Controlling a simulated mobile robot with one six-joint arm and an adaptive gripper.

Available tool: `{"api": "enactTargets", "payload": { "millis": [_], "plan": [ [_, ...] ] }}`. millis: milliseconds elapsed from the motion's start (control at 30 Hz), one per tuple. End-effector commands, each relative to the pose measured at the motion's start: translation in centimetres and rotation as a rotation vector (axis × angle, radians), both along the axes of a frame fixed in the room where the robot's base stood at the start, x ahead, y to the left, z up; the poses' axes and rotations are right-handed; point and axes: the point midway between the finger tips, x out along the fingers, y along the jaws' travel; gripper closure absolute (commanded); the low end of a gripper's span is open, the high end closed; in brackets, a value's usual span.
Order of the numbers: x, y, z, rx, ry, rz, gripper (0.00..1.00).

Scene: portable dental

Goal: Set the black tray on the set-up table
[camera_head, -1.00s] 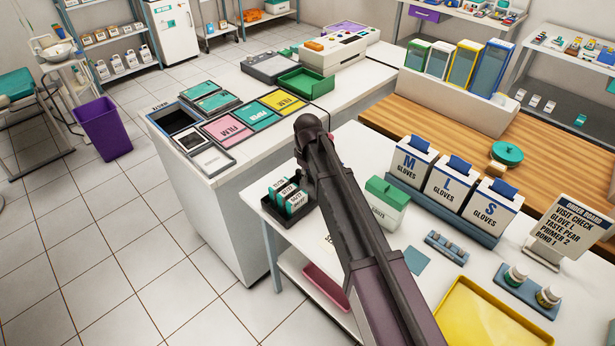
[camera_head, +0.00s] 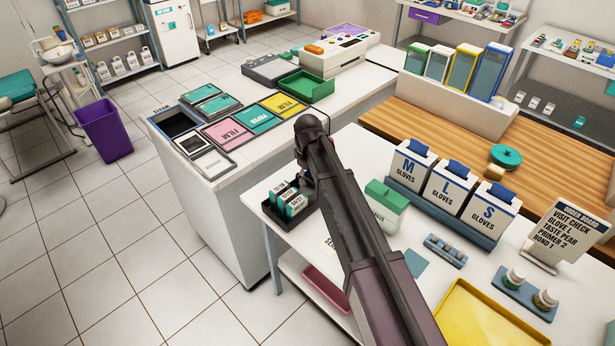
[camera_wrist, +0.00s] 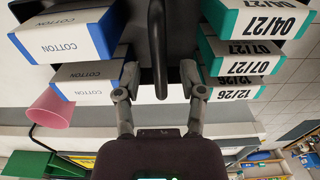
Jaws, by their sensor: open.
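The black tray (camera_head: 278,222) is at the left end of the white table (camera_head: 330,262) in the head view, holding small boxes with teal ends. I cannot tell whether it rests fully on the top. In the wrist view its upright black handle (camera_wrist: 157,45) stands between cotton boxes (camera_wrist: 68,42) and dated teal boxes (camera_wrist: 243,58). My gripper (camera_wrist: 160,88) is open in the wrist view, one finger on each side of the handle, apparently not squeezing it. In the head view my arm hides the gripper. A partly hidden label beginning "SE" lies on the table.
A green-lidded box (camera_head: 385,205), glove boxes (camera_head: 448,190), an order board (camera_head: 568,232), a blue vial rack (camera_head: 525,292) and a yellow tray (camera_head: 490,320) occupy the table. A white counter (camera_head: 215,195) stands behind. A pink bin (camera_head: 325,285) sits on the lower shelf.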

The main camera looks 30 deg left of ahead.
Motion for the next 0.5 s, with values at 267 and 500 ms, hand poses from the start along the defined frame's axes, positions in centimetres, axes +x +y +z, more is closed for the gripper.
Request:
{"api": "enactTargets", "payload": {
  "millis": [267,500],
  "plan": [
    [0.0,0.0,2.7,0.0,0.0,0.0,0.48],
    [0.0,0.0,4.7,0.0,0.0,0.0,0.48]
  ]
}}
